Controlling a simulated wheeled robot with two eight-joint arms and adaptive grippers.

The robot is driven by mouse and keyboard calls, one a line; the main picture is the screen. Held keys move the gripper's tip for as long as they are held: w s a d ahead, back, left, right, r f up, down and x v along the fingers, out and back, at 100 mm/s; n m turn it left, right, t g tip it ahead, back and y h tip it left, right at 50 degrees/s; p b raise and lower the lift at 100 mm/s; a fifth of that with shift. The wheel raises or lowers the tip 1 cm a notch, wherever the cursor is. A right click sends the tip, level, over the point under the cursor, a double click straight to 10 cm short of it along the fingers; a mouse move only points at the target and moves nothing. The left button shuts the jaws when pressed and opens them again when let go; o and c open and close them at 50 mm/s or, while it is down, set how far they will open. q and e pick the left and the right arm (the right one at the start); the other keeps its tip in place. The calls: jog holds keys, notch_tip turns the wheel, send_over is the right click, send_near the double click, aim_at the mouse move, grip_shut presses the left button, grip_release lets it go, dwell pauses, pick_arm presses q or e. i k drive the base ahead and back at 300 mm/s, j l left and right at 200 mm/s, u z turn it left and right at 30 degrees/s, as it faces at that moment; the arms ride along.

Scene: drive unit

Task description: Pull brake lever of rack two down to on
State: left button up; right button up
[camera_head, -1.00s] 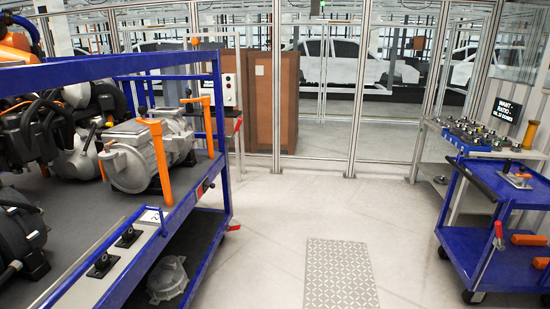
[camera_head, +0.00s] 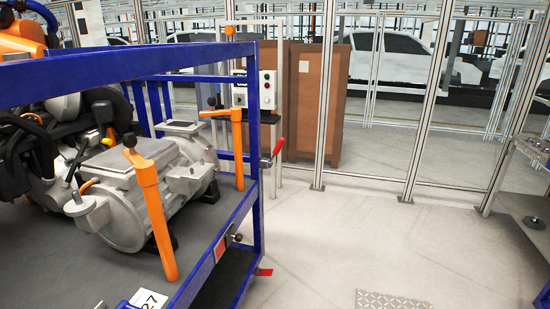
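A blue-framed rack (camera_head: 252,130) fills the left and middle of the head view. A red-handled lever (camera_head: 279,147) sticks out at the right side of its far corner post, its red grip pointing up and slightly right. I cannot tell for sure that this is the brake lever, or whether the rack is rack two. A white label (camera_head: 148,300) on the near shelf edge is partly cut off. A small red piece (camera_head: 264,272) shows low by the same post. Neither of my grippers is in view.
Grey metal drive units with orange upright handles (camera_head: 154,212) sit on the rack's upper shelf. A control box (camera_head: 267,90) and brown cabinet (camera_head: 318,100) stand behind. Open floor (camera_head: 330,245) lies right of the rack; a grey table (camera_head: 525,190) is at the right edge.

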aim_at(278, 147)
jog(key=i+l, duration=0.15)
jog(key=i, duration=0.3)
jog(key=i+l, duration=0.15)
jog(key=i, duration=0.3)
jog(key=i+l, duration=0.15)
jog(key=i, duration=0.35)
jog(key=i+l+u, duration=0.1)
jog(key=i, duration=0.35)
jog(key=i+l, duration=0.25)
jog(key=i, duration=0.2)
jog(key=i+l, duration=0.2)
jog(key=i, duration=0.25)
